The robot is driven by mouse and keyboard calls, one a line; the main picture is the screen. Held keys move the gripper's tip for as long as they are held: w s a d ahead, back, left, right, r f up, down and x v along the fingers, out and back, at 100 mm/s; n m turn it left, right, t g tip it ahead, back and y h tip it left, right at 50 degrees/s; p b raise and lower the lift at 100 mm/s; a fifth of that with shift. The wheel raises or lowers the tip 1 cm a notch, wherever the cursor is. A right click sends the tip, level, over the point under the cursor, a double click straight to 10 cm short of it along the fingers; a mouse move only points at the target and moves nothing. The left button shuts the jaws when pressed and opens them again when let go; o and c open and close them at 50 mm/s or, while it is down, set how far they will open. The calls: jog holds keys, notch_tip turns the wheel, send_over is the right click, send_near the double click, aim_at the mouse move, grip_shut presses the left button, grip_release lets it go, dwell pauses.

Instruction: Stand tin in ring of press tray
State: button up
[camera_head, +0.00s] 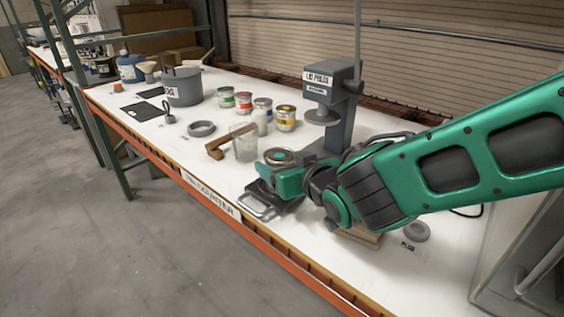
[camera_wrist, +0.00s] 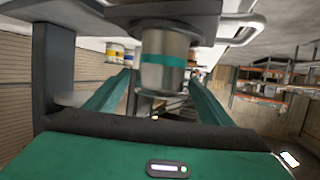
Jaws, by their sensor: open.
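The tin (camera_head: 279,156), silver with a teal band, stands upright at the press tray (camera_head: 258,209), its lower part hidden by my gripper in the head view. In the wrist view, which is upside down, the tin (camera_wrist: 165,65) is between my two green fingers, and its base meets the dark tray (camera_wrist: 160,12). The base appears to be within the tray's raised ring, but I cannot see how it is seated. The tray's handle (camera_wrist: 242,30) shows beside it. My gripper (camera_head: 284,178) is open around the tin, with gaps between tin and fingers (camera_wrist: 155,98).
The grey press (camera_head: 330,88) stands just behind the tray, its round plate (camera_head: 322,116) above counter height. A clear beaker (camera_head: 244,148), a brown wooden piece (camera_head: 228,141) and several paint tins (camera_head: 286,118) stand to the left. A grey ring (camera_head: 416,231) lies right of my arm.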

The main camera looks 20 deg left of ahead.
jog(key=v, duration=0.6)
jog(key=shift+s+d, duration=0.15)
jog(key=shift+d, duration=0.05)
jog(key=shift+s+d, duration=0.1)
